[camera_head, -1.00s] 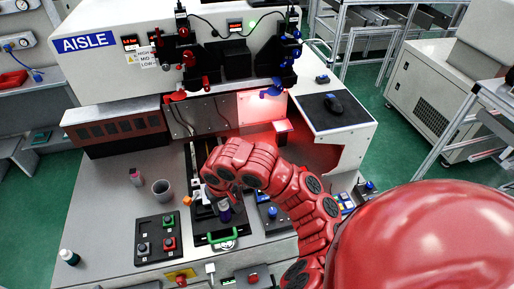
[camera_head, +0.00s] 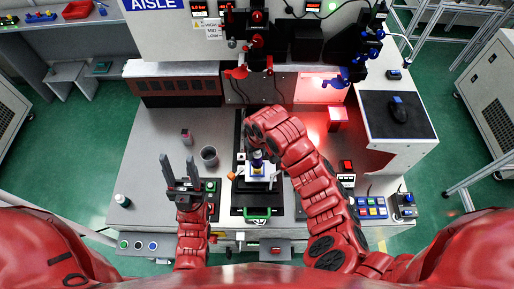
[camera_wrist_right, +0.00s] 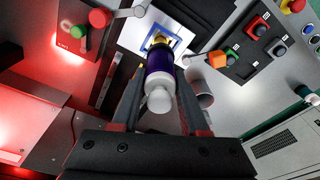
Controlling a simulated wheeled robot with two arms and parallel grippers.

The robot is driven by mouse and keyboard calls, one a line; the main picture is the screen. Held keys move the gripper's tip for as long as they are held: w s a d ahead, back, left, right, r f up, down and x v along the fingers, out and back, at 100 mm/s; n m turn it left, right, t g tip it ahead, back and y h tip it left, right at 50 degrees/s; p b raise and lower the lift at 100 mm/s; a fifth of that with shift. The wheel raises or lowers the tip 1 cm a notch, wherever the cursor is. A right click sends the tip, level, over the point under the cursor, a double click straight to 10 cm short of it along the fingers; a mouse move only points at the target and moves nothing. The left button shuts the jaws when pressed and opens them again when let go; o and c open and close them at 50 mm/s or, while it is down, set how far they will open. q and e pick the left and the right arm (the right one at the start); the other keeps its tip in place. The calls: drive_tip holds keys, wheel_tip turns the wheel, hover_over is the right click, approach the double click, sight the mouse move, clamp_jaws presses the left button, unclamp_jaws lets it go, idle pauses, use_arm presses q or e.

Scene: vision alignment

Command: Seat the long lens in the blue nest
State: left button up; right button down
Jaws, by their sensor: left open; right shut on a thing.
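The long lens (camera_wrist_right: 158,84) has a purple body, a white rounded end and a yellow far end in the right wrist view. My right gripper (camera_wrist_right: 160,72) is shut on it, one finger on each side. The blue nest (camera_wrist_right: 148,46) is a blue square frame on a white plate. The lens's yellow end overlaps the nest; I cannot tell whether they touch. In the head view the lens (camera_head: 257,156) is upright over the nest (camera_head: 258,171), partly hidden by my right gripper (camera_head: 256,150). My left gripper (camera_head: 179,168) is open and empty, left of the plate.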

drive_tip(key=shift+w+f, duration=0.1)
drive_tip(key=shift+f, duration=0.1)
drive_tip(key=shift+f+b, duration=0.5)
drive_tip(key=shift+b, duration=0.2)
drive_tip(key=shift+f+b, duration=1.25)
drive_tip(key=shift+f, duration=0.45)
drive_tip(key=shift+c, duration=1.7)
unclamp_jaws()
drive_tip(key=shift+r, duration=0.1)
